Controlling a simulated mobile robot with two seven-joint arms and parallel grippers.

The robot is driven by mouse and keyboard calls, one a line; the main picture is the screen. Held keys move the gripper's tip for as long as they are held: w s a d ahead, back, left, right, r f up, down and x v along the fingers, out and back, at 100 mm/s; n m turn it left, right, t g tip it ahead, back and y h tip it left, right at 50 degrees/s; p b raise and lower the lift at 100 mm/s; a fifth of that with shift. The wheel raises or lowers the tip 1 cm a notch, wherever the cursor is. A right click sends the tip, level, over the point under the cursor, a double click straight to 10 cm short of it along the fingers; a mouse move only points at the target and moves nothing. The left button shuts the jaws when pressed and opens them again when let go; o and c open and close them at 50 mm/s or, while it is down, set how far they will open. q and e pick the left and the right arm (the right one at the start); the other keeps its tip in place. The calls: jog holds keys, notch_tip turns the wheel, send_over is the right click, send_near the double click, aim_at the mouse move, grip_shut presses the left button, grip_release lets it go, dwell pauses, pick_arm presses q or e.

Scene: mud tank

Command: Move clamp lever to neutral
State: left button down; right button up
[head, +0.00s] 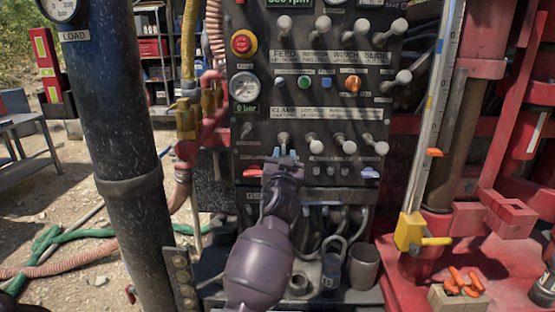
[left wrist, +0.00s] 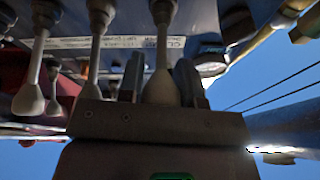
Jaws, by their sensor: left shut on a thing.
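The clamp lever (head: 283,138) is the leftmost pale-knobbed lever under the CLAMP label on the dark control panel (head: 255,208). My left gripper (head: 284,156) reaches up from below, shut on this lever's knob. In the left wrist view the clamp lever's pale knob (left wrist: 161,88) sits between the two fingers of my left gripper (left wrist: 158,82). The fingers hide part of the knob. I cannot tell the lever's exact tilt. My right gripper is in neither view.
Neighbouring levers (head: 313,144) stand close to the right. Another row (head: 322,24) is above. A red lever (head: 253,172) and hoses lie below. A pressure gauge (head: 243,86) is up left. A thick dark column (head: 125,130) stands left, a yellow-based scale (head: 410,232) right.

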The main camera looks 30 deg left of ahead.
aim_at(284, 145)
pick_arm(q)
notch_tip(284, 145, up, 4)
jog(key=shift+f+p, duration=0.2)
jog(key=shift+p, duration=0.35)
jog(key=shift+w+r, duration=0.1)
jog(key=shift+r, duration=0.1)
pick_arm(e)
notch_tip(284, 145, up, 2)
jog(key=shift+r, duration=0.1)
pick_arm(q)
jog(key=c, duration=0.8)
grip_release()
jog(key=shift+w+a+f, duration=0.1)
jog(key=shift+f, duration=0.1)
jog(key=shift+s, duration=0.2)
jog(key=b+v, duration=0.1)
jog(key=v, duration=0.6)
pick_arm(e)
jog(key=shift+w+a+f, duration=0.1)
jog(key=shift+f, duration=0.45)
